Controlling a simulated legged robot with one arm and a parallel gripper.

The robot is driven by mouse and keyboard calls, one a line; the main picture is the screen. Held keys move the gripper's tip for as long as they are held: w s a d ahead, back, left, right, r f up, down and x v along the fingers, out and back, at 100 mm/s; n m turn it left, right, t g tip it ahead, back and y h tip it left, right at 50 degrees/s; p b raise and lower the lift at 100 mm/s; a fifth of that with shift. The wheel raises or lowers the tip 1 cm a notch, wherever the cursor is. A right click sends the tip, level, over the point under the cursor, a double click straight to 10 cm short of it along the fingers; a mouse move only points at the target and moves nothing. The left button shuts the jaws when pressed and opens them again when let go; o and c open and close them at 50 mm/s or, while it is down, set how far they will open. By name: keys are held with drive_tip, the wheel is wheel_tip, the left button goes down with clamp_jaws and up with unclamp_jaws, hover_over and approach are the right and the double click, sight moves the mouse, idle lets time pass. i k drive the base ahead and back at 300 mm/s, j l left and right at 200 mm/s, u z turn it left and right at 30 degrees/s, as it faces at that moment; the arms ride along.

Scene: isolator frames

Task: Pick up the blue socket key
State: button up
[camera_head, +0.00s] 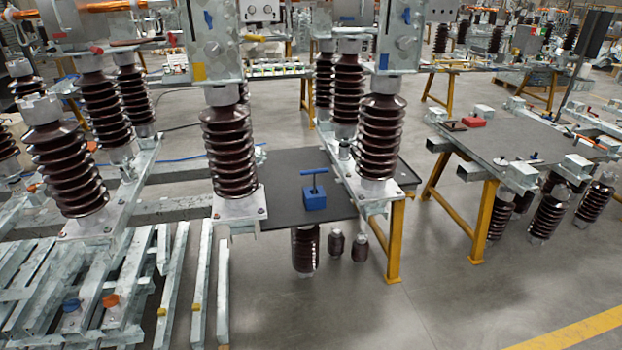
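A blue socket key (314,182) with a T-shaped handle stands upright on the dark table top (277,212). Its lower end meets a blue block (314,198); I cannot tell whether it is set into the block or part of it. It stands between two brown ribbed insulators. My gripper is not in the picture.
A brown insulator (229,150) stands left of the key and another (379,140) stands right of it, both close to the table's front. A yellow trestle leg (395,243) is at the right front. Metal beams (199,285) fill the lower left. The floor (480,300) at lower right is clear.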

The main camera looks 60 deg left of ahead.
sight(321, 170)
drive_tip(key=u, duration=2.25)
drive_tip(key=i+j+u, duration=0.1)
drive_tip(key=i+u, duration=0.2)
drive_tip(key=i+j+z, duration=0.5)
drive_tip(key=i+j, duration=0.2)
drive_tip(key=i, duration=0.15)
drive_tip(key=i+j+z, duration=0.5)
drive_tip(key=i+j, duration=0.25)
drive_tip(key=j, duration=0.25)
drive_tip(key=i+j+z, duration=0.15)
drive_tip(key=i+j, duration=0.2)
drive_tip(key=j, duration=0.15)
